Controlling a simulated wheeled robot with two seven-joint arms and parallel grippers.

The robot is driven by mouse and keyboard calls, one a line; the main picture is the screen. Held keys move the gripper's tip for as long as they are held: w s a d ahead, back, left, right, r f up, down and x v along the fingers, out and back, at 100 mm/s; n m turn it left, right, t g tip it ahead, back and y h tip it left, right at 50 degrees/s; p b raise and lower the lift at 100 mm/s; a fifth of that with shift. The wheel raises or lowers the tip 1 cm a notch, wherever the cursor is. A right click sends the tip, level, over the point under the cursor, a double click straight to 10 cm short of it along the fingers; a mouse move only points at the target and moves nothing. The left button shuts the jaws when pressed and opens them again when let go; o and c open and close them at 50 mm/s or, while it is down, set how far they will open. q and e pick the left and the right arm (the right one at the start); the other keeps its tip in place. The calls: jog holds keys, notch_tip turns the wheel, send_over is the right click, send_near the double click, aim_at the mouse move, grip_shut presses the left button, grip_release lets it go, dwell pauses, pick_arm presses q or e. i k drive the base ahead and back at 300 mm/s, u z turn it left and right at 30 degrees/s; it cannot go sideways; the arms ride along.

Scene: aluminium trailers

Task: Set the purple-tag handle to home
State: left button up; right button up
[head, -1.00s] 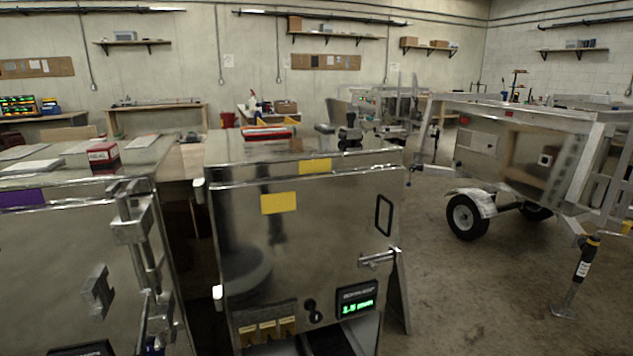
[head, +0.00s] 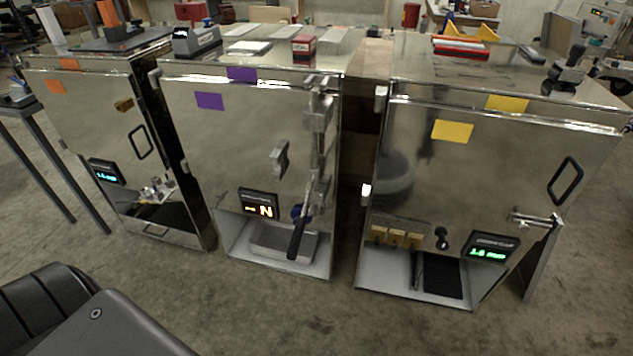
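The purple-tag unit (head: 228,135) is the middle of three steel cabinets in the head view. One purple tag (head: 210,101) is on its front and another on its top edge. A vertical latch rod assembly (head: 318,130) runs down its right side. A small display (head: 259,206) left of the handle glows orange and seems to read "N". A metal block (head: 280,158) sticks out of the front. Neither of my grippers is in view.
An orange-tag cabinet (head: 88,110) stands left and a yellow-tag cabinet (head: 480,165) right, with a narrow gap beside the purple one. A dark rounded shape (head: 90,315) fills the lower left corner. The concrete floor (head: 270,310) in front is open.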

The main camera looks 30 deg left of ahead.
aim_at(291, 252)
jog(key=u, duration=1.05)
